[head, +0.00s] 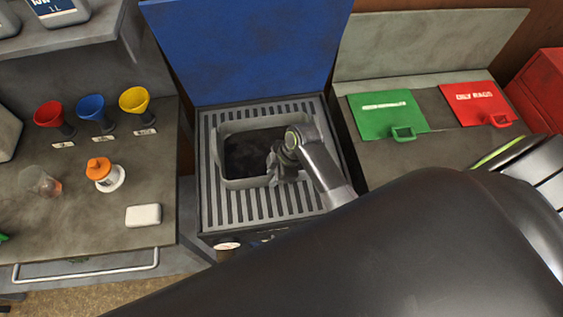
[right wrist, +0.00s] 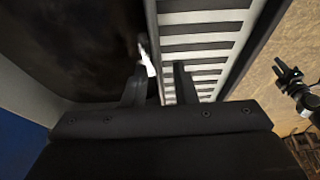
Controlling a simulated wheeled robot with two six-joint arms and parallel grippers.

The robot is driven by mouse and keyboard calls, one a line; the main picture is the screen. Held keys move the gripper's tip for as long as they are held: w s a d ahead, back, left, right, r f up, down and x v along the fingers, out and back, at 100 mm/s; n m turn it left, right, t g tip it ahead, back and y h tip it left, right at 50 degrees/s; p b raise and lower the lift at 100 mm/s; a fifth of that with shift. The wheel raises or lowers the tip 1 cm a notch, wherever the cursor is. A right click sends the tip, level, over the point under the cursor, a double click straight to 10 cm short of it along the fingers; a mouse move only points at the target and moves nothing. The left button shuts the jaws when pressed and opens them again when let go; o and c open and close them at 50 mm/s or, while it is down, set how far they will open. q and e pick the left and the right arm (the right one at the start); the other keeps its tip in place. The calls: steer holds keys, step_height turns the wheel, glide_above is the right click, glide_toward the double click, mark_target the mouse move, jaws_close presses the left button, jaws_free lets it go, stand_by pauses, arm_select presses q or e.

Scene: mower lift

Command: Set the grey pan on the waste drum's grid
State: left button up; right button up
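The grey pan (head: 222,168), a square tray with a dark inside, rests on the slatted grid (head: 212,200) of the waste drum. Its near rim also shows in the right wrist view (right wrist: 153,30). My right gripper (head: 279,172) is at the pan's near right part. In the right wrist view its fingers (right wrist: 160,78) stand apart, one on the pan's inner side and one over the grid (right wrist: 205,45), with the rim between them. Contact with the rim is unclear. A small dark pronged shape (right wrist: 291,82), possibly my left gripper, shows over the floor.
The blue lid (head: 250,45) stands open behind the drum. A left bench (head: 90,220) holds red, blue and yellow funnels (head: 90,107), an orange-capped bottle (head: 100,172) and a white block (head: 143,215). Green (head: 385,113) and red (head: 475,103) lids lie at right.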

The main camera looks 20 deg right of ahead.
steer(key=b+v, duration=0.2)
steer(key=v, duration=0.8)
steer(key=shift+r, duration=0.1)
steer(key=shift+s+d+r, duration=0.15)
steer(key=shift+d+r, duration=0.05)
steer(key=shift+r, duration=0.35)
steer(key=shift+f, duration=0.1)
